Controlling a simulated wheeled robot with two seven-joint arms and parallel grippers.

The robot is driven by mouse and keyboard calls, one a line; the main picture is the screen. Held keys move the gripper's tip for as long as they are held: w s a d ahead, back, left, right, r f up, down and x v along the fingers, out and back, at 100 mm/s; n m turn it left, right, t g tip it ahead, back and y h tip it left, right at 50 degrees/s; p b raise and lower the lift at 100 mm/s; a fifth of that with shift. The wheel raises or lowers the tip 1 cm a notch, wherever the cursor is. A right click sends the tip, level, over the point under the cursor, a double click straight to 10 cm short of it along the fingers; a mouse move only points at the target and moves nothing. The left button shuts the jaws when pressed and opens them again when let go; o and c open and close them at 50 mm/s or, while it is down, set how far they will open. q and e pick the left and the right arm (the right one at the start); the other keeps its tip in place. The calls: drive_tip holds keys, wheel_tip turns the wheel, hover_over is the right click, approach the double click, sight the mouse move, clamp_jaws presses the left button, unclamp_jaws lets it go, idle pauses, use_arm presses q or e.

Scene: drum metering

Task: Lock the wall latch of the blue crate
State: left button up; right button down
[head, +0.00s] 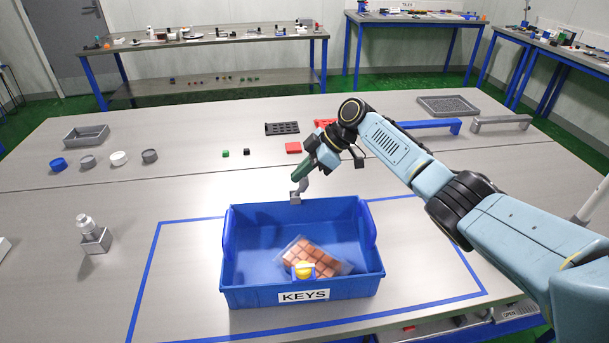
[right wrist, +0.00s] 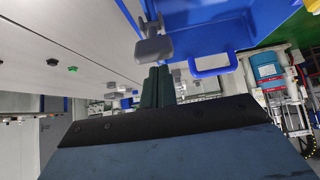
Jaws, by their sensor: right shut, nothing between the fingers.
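The blue crate (head: 345,290) stands on the table with a KEYS label on its near wall. A grey latch-like piece (head: 296,198) stands up at the far wall; it shows in the right wrist view (right wrist: 152,47) beside blue crate wall. I cannot tell its lock position. My right gripper (head: 303,174), with dark green fingers, is shut and empty just above and behind this piece. In the right wrist view its fingertips (right wrist: 157,76) lie close to the piece; contact is unclear. My left gripper is out of view.
A packet of brown blocks (head: 315,255) and a yellow round thing (head: 303,269) show in the crate. Blue tape (head: 140,290) surrounds it. Left are a grey holder (head: 97,241) and several round caps (head: 118,158); a red block (head: 293,148) lies behind. The table left of the crate is mostly clear.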

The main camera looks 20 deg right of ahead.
drive_tip(key=shift+d+r+p, duration=0.1)
drive_tip(key=shift+r+p, duration=0.4)
drive_tip(key=shift+r, duration=0.25)
drive_tip(key=shift+a+r, duration=0.15)
drive_tip(key=shift+a, duration=0.1)
drive_tip(key=s+d+r, duration=0.1)
drive_tip(key=d+r, duration=0.3)
drive_tip(key=r, duration=0.4)
drive_tip(key=shift+s+r+p, duration=0.2)
drive_tip(key=shift+p, duration=0.25)
